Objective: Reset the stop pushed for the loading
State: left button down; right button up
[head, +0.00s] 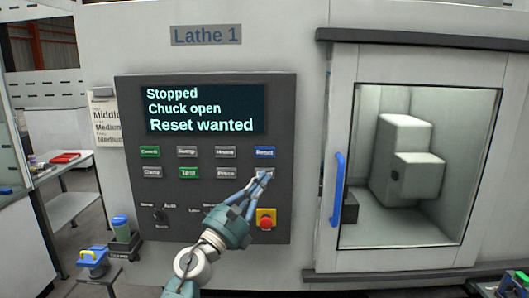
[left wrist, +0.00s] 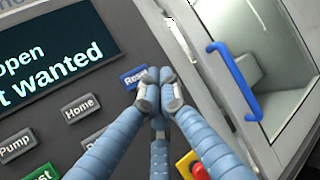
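The lathe's control panel (head: 135,205) has a screen (head: 205,108) reading "Stopped, Chuck open, Reset wanted". The blue Reset button (head: 264,152) is at the right end of the upper button row; it also shows in the left wrist view (left wrist: 133,77). The red stop button (head: 266,221) on its yellow base is at the panel's lower right, partly in the left wrist view (left wrist: 197,168). My left gripper (head: 266,175) is shut and empty, its fingertips just below the Reset button in the head view. Whether they touch the panel I cannot tell. My right gripper is not in view.
The lathe door with a blue handle (head: 338,190) and window stands right of the panel. Other buttons, such as Home (left wrist: 80,108), lie to the left.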

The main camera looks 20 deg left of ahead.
pick_arm(q)
jog(key=r+m, duration=0.1)
jog(key=r, duration=0.1)
jog(key=s+r+m, duration=0.1)
jog(key=shift+d+r+h, duration=0.1)
jog(key=shift+r+h, duration=0.25)
jog(key=shift+h, duration=0.05)
jog(key=shift+w, duration=0.2)
jog(key=b, duration=0.7)
send_near(265, 152)
jog(key=w+d+r, duration=0.3)
jog(key=r, duration=0.1)
jog(key=shift+w+d, duration=0.3)
jog(key=shift+d, duration=0.1)
jog(key=shift+w+a, duration=0.1)
jog(key=shift+w, duration=0.05)
jog(key=shift+r, duration=0.1)
